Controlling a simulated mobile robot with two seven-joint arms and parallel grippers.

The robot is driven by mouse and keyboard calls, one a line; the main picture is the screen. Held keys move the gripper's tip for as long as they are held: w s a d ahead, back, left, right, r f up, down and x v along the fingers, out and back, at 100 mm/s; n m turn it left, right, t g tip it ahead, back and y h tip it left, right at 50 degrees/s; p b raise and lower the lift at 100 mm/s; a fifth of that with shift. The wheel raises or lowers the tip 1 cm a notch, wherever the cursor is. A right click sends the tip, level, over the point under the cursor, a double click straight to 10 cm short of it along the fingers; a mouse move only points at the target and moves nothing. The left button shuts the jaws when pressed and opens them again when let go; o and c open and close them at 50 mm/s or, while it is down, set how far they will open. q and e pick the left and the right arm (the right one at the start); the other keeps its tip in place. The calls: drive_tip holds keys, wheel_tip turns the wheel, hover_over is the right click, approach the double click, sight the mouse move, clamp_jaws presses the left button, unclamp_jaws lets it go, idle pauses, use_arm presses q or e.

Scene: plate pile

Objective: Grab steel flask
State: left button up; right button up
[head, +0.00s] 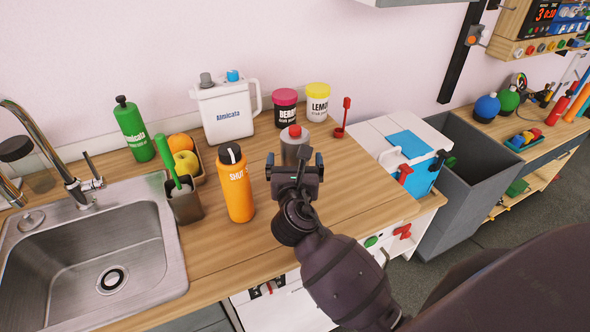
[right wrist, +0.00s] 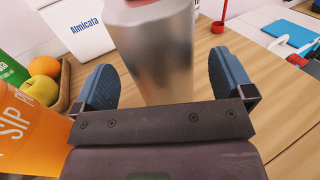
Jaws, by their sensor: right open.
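The steel flask (head: 290,150) is a grey metal cylinder with a red cap, standing upright on the wooden counter. In the head view my right gripper (head: 295,163) is in front of it and hides its lower part. In the right wrist view the flask (right wrist: 160,55) stands between the two blue finger pads of my open right gripper (right wrist: 165,88). There are visible gaps between the flask and both pads. My left gripper is not in view.
An orange bottle (head: 236,185) stands close left of my right gripper. Behind are a white jug (head: 228,112) and pink-lidded (head: 285,108) and yellow-lidded (head: 317,103) jars. A red ladle-like tool (head: 342,118) is to the right. The sink (head: 150,220) is at left. Counter right of the gripper is clear.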

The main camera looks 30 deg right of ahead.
drive_tip(key=shift+x, duration=1.45)
drive_tip(key=shift+f, duration=0.15)
drive_tip(key=c, duration=1.4)
